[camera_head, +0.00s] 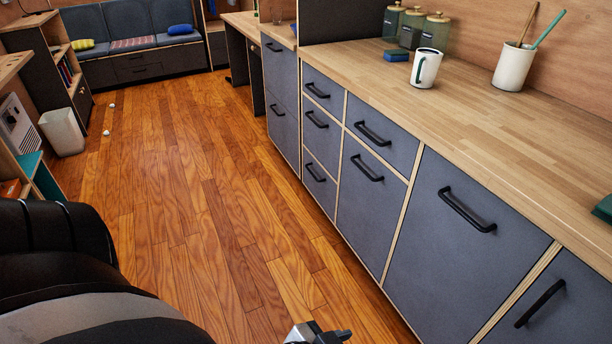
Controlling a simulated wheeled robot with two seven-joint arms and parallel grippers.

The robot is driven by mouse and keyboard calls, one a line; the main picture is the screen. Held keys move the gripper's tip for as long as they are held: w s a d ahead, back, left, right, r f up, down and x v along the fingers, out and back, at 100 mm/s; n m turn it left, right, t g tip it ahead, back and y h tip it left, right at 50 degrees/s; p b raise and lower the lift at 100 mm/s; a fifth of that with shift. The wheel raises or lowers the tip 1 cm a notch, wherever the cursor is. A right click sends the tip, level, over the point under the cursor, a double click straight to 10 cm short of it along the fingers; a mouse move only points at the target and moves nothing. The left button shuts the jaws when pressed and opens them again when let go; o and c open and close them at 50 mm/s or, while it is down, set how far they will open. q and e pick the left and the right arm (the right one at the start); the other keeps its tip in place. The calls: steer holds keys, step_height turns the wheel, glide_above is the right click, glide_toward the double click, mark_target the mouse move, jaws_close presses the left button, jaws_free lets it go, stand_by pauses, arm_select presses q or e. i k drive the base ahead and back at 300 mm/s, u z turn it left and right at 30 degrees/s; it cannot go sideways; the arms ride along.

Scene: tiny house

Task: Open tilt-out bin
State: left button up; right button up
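A row of grey cabinet fronts with black bar handles runs along the right under a wooden counter. The widest front (440,250), a tall panel with one handle (466,210) near its top, looks like the tilt-out bin; it is closed flush with its neighbours. A black arm link of mine fills the lower left. A small silver and black gripper part (318,334), probably of my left gripper, shows at the bottom edge, over the floor and apart from the fronts. Its fingers are mostly cut off, so its opening is hidden. My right gripper is not visible.
Several closed drawers (316,119) lie farther along. A mug (425,68), a utensil pot (514,66) and jars stand on the counter (450,110). A white waste bin (62,132) stands at the left. The wooden floor (200,180) is mostly clear, with two small white objects.

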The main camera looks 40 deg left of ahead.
mark_target(371, 199)
steer(key=u, duration=1.15)
steer(key=k, duration=0.35)
steer(key=u, duration=1.4)
steer(key=i, duration=0.65)
steer(key=z, duration=0.35)
steer(key=i, duration=1.45)
steer(key=z, duration=1.65)
steer(key=i, duration=0.65)
steer(key=z, duration=0.65)
